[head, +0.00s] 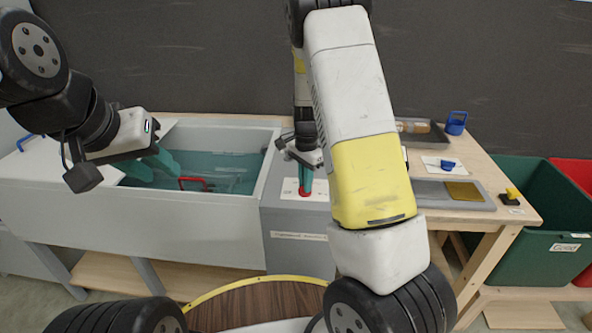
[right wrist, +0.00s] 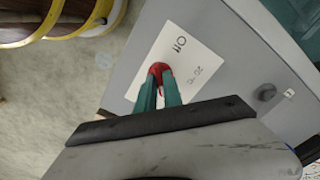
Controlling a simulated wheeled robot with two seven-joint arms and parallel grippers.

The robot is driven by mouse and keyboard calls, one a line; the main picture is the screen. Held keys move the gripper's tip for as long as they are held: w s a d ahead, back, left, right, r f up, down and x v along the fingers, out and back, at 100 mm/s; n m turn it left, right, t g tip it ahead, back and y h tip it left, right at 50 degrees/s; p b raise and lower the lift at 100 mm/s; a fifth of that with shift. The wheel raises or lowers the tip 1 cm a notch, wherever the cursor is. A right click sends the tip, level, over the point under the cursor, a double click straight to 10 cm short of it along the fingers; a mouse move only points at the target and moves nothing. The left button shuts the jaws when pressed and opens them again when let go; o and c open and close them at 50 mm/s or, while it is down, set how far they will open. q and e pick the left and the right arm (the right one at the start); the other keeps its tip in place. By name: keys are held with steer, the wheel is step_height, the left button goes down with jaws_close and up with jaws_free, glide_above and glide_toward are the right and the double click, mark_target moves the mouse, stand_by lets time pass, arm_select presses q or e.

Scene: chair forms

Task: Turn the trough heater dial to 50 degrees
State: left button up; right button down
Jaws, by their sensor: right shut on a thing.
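The trough heater dial (head: 304,194) is a small red knob on a white label on top of a grey box beside the trough. It also shows in the right wrist view (right wrist: 157,70), with "Off" and smaller markings on the label (right wrist: 185,48); I cannot read the degrees surely. My right gripper (head: 305,182) points down at the box, its teal fingers (right wrist: 158,82) shut on the dial and hiding part of it. My left gripper (head: 155,163) is open and empty over the left part of the trough (head: 268,165).
The trough holds teal water, with a red-handled thing (head: 193,183) in it. A small dark knob (right wrist: 266,92) is on the grey box. A wooden table (head: 480,170) with a tray (head: 430,194) and blue pieces is at right, by a green bin (head: 520,240).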

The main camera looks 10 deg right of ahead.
steer(key=m, duration=0.4)
steer(key=shift+w+m, duration=0.1)
steer(key=shift+m, duration=0.2)
steer(key=m, duration=0.4)
steer(key=shift+m, duration=0.3)
steer(key=c, duration=1.5)
jaws_free()
step_height(320, 180, up, 8)
steer(key=shift+f, duration=0.1)
